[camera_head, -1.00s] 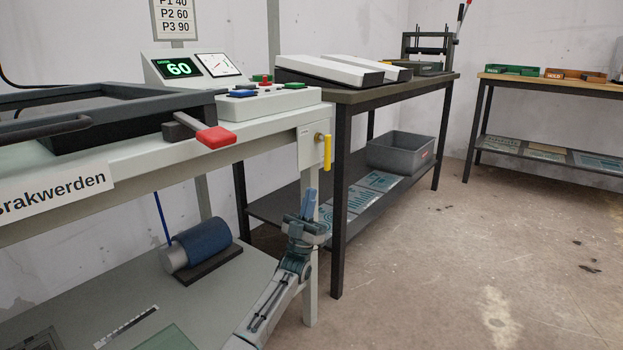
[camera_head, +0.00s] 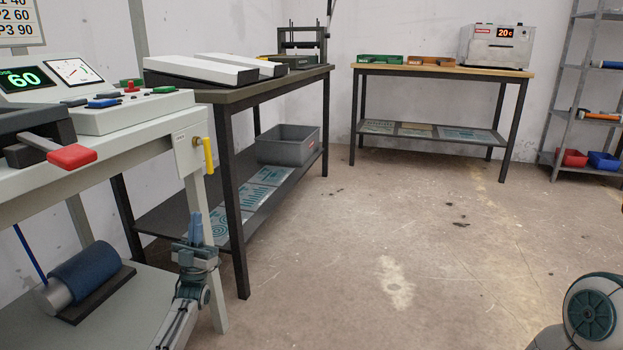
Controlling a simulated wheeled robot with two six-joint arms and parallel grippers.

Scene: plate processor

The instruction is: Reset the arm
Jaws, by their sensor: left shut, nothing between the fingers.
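My left gripper (camera_head: 195,229) points upward at the lower left, with its blue fingers together and nothing between them. It shows in front of the right leg of the light grey machine table (camera_head: 150,137), below the yellow handle (camera_head: 208,155), and I see no contact. At the lower right a rounded part of my right arm (camera_head: 590,308) shows; the right gripper is out of the picture.
A wooden-topped table (camera_head: 445,69) and a shelf rack (camera_head: 565,85) stand behind. The middle floor (camera_head: 380,230) is clear.

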